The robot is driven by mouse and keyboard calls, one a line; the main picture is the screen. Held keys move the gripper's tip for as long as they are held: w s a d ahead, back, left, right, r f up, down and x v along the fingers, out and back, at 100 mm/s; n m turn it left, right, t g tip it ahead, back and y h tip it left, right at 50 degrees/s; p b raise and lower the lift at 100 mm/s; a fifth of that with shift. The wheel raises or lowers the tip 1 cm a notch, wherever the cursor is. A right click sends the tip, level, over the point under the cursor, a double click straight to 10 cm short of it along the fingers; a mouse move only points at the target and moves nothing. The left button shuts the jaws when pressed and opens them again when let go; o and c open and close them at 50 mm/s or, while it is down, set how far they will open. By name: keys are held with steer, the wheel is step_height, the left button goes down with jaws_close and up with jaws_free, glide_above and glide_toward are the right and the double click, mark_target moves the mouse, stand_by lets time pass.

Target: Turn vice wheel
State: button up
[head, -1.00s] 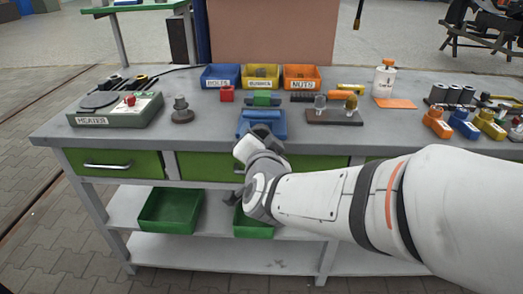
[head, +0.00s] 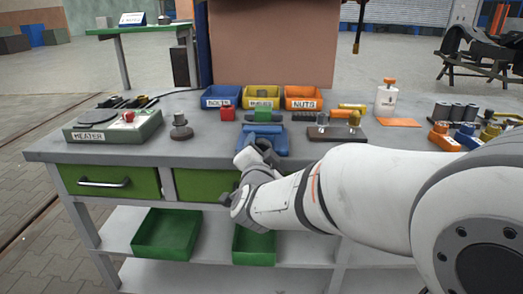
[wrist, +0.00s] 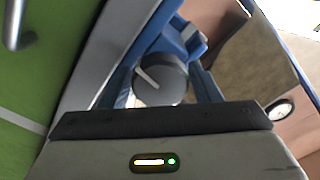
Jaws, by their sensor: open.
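The blue vice (head: 262,139) stands at the front edge of the workbench, with a green block (head: 264,116) at its back. Its wheel (wrist: 163,78) shows in the wrist view as a dark grey disc with a white line, in front of the blue vice body (wrist: 185,35). In the head view I cannot make out the wheel apart from my gripper. My gripper (head: 258,154) is open at the front of the vice, close to the wheel. The wheel appears ahead of the palm in the wrist view; I cannot tell whether the fingers touch it.
The workbench (head: 200,155) carries a heater (head: 113,126) on the left, bins for bolts (head: 222,97) and nuts (head: 303,98) behind, and a brown plate (head: 337,134) right of the vice. A green drawer (head: 110,181) lies below the top. Green trays (head: 165,234) sit on the shelf.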

steer(key=shift+c, duration=0.4)
steer(key=c, duration=0.6)
steer(key=n+p, duration=0.2)
steer(key=n, duration=0.2)
steer(key=shift+r+n, duration=0.1)
steer(key=shift+n, duration=0.2)
steer(key=n+p, duration=0.2)
steer(key=n, duration=0.2)
steer(key=shift+n, duration=0.3)
steer(key=o, duration=0.7)
